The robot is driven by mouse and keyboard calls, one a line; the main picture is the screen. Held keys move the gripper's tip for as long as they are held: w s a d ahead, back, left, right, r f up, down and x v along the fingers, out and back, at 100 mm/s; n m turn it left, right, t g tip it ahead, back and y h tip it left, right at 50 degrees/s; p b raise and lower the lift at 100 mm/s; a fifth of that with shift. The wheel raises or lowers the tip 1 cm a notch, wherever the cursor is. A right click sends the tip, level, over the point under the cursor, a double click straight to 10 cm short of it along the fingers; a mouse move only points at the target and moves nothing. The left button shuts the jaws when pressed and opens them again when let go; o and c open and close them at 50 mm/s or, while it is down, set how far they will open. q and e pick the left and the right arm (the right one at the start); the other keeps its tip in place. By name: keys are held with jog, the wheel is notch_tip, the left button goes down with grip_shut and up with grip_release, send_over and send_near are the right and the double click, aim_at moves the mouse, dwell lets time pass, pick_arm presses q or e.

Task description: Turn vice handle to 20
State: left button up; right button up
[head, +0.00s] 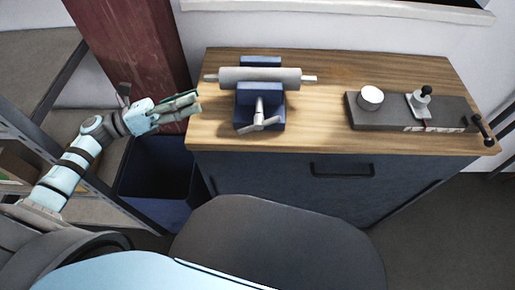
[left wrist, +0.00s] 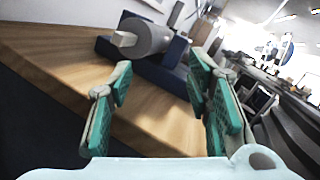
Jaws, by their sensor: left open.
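The blue vice (head: 245,108) stands on the wooden bench, left of its middle. A grey roller (head: 259,77) lies across it, seemingly between its jaws. The silver vice handle (head: 259,122) is on the front of the vice, its bar roughly crosswise and slightly tilted. I cannot read any scale at the handle. My left gripper (head: 194,103) is open and empty at the bench's left edge, left of the handle and apart from it. In the left wrist view, the open fingers (left wrist: 160,78) point toward the vice (left wrist: 150,70) and the roller end (left wrist: 143,37). My right gripper is out of view.
A dark grey device (head: 385,112) with a white round piece (head: 370,97) and black-knobbed levers sits at the bench's right. Bare wood (head: 315,125) lies between it and the vice. A red post (head: 135,45) and a blue bin (head: 157,182) are left of the bench.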

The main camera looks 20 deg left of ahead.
aim_at(258, 118)
pick_arm(q)
jog(key=s+d+m+g, duration=0.1)
jog(key=s+m+g, duration=0.1)
jog(key=m, duration=0.1)
jog(key=s+d+m+g+h, duration=0.1)
jog(key=d+m+g, duration=0.1)
jog(key=m, duration=0.1)
jog(key=s+d+m+g, duration=0.2)
jog(key=m, duration=0.1)
jog(key=shift+s+r+b, duration=0.3)
jog(key=shift+r+b, duration=0.1)
jog(key=p+x, duration=0.1)
jog(key=x, duration=1.2)
jog(key=shift+r, duration=0.2)
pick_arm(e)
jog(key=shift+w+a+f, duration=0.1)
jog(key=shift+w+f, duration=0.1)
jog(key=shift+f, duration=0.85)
pick_arm(q)
grip_shut()
jog(key=shift+r+g+y+p, duration=0.3)
jog(key=shift+g+p, duration=0.1)
jog(key=shift+p, duration=0.2)
jog(key=shift+f+y, duration=0.1)
jog(key=shift+y, duration=0.3)
jog(key=shift+f, duration=0.15)
grip_release()
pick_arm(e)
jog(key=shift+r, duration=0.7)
